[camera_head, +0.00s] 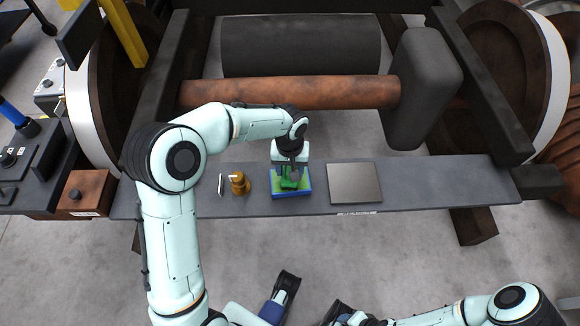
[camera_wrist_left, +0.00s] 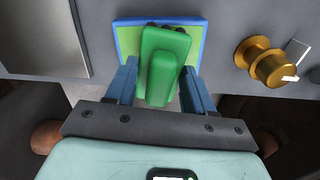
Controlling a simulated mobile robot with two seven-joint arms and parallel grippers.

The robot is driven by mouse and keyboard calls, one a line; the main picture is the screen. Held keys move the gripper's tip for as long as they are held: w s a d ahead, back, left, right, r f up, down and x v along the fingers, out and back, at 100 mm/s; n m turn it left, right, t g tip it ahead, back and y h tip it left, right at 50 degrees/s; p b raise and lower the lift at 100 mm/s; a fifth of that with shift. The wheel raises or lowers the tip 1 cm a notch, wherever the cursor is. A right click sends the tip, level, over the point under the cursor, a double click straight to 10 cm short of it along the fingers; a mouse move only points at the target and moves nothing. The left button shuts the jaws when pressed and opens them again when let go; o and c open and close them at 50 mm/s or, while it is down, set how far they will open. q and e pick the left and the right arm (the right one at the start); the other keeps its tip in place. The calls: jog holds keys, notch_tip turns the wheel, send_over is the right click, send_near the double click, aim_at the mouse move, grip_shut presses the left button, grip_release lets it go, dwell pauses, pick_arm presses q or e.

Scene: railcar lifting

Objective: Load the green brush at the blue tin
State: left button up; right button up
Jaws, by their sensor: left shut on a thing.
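My left gripper (camera_head: 290,176) is shut on the green brush (camera_head: 289,184), at the middle of the grey bench. In the left wrist view the green brush (camera_wrist_left: 164,62) sits between the two blue fingers. The blue tin (camera_head: 291,195) is a shallow square with a blue rim and a yellow-green inside. It also shows in the left wrist view (camera_wrist_left: 125,22). The brush is over the tin; I cannot tell whether it touches the inside.
On the bench (camera_head: 430,180), a flat grey plate (camera_head: 354,183) lies right of the tin. A brass fitting (camera_head: 239,184) and a thin white piece (camera_head: 221,185) stand to its left. A rusty axle (camera_head: 290,93) and dark frame beams lie behind. The bench's right end is clear.

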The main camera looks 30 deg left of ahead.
pick_arm(q)
jog(key=shift+f+b, duration=0.35)
jog(key=shift+f, duration=0.25)
dwell(1.6)
jog(key=shift+r+p, duration=2.65)
jog(key=shift+r, duration=0.95)
